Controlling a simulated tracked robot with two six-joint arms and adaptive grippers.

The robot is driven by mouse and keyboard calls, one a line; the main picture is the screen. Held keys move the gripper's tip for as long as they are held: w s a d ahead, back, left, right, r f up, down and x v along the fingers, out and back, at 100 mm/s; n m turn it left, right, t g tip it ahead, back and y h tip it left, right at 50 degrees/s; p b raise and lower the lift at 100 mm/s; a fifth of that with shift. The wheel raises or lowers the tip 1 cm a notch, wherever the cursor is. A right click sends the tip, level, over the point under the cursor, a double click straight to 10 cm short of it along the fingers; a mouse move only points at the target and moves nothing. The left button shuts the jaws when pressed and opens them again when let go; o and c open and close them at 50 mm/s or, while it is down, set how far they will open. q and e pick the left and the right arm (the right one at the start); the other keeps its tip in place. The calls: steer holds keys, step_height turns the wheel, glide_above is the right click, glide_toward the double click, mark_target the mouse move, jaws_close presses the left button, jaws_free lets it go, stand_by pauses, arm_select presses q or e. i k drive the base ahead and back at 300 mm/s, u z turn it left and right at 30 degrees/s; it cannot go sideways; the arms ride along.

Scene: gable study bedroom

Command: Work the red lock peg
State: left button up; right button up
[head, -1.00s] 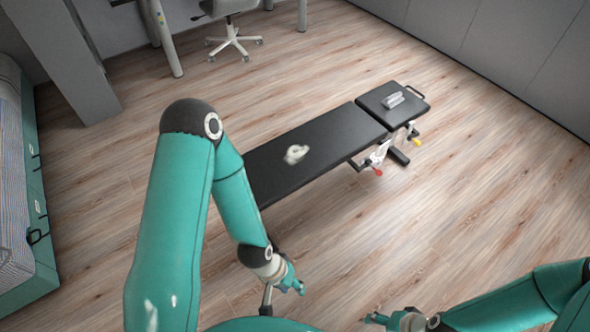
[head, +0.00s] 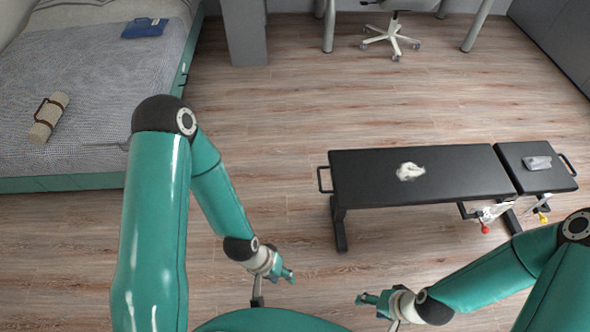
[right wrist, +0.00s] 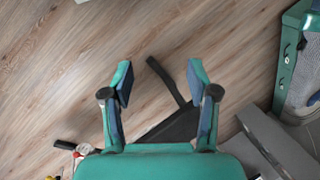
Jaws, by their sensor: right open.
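The red lock peg (head: 485,229) is a small red knob low on the near side of the black bench (head: 450,175), under the joint between its long pad and its short pad. A small red spot (right wrist: 84,149) also shows at the lower left of the right wrist view, too small to identify surely. My right gripper (head: 370,299) is left of the peg in the head view, apart from it. Its two fingers are spread and empty in the right wrist view (right wrist: 160,88). My left gripper (head: 284,275) is further left, away from the bench; its jaw opening is unclear.
A yellow knob (head: 543,217) sits right of the red one. A crumpled white cloth (head: 410,171) and a grey object (head: 538,162) lie on the bench pads. A bed (head: 90,80) stands at the left, a wheeled chair (head: 390,38) behind. Floor before the bench is clear.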

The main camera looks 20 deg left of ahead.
mark_target(485, 230)
steer(key=u, duration=0.45)
steer(key=k, duration=0.8)
steer(key=u, duration=0.05)
steer(key=i, duration=1)
steer(key=z, duration=1.85)
